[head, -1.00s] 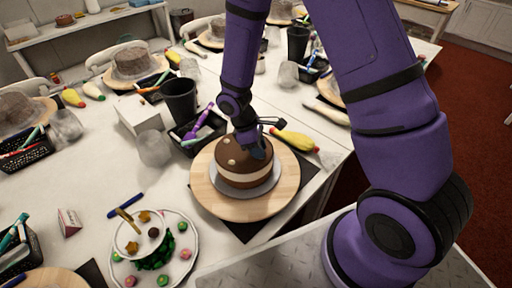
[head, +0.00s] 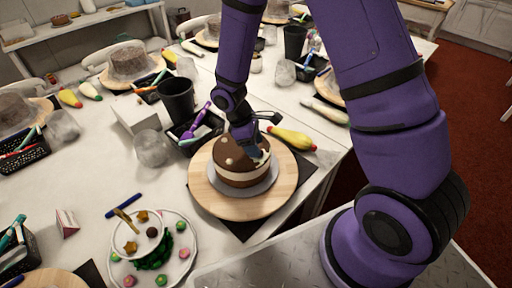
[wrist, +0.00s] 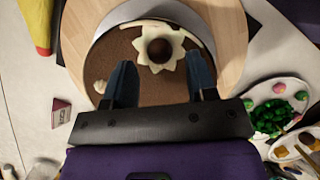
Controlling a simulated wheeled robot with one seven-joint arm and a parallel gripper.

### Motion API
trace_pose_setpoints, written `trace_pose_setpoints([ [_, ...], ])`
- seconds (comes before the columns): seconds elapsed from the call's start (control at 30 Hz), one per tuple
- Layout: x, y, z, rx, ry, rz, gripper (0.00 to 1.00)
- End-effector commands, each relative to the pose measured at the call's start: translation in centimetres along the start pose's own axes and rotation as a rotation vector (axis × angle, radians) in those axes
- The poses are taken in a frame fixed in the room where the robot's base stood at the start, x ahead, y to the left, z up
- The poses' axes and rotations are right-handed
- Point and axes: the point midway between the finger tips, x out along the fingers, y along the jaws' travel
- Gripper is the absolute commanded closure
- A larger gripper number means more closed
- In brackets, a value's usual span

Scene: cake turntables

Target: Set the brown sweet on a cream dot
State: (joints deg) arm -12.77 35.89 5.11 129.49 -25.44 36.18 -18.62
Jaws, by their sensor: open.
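The cake (head: 226,172) has a brown top and a pale band around its side. It stands on a grey disc on a round wooden turntable (head: 215,208). In the wrist view a brown sweet (wrist: 159,49) sits in the middle of a petal-edged cream dot (wrist: 172,67) on the cake top (wrist: 150,92). Smaller cream dots show on the cake in the head view (head: 228,162) and at the left in the wrist view (wrist: 100,87). My gripper (wrist: 160,65) is open over the cake, its fingers apart on either side of the sweet, not touching it. In the head view my gripper (head: 254,150) partly hides the cream.
A tiered sweet stand (head: 185,245) with another brown sweet (head: 152,232) stands at the front left. A black cup (head: 176,98), a clear glass (head: 152,149), a pen basket (head: 186,140) and a yellow piping bag (head: 293,139) surround the turntable.

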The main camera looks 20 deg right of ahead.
Motion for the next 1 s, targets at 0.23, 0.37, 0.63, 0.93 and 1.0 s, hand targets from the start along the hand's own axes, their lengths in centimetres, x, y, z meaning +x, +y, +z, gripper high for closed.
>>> trace_pose_setpoints([
  [0.23,-5.1,0.1,0.0,0.003,0.004,0.003,0.48],
  [0.37,-7.5,0.0,0.0,0.001,0.003,0.003,0.48],
  [0.63,-10.2,0.0,0.0,0.002,0.001,0.001,0.48],
  [0.93,-11.4,0.0,0.8,0.027,0.014,0.008,0.48],
  [1.0,-12.4,0.1,1.6,0.058,0.031,0.017,0.48],
])
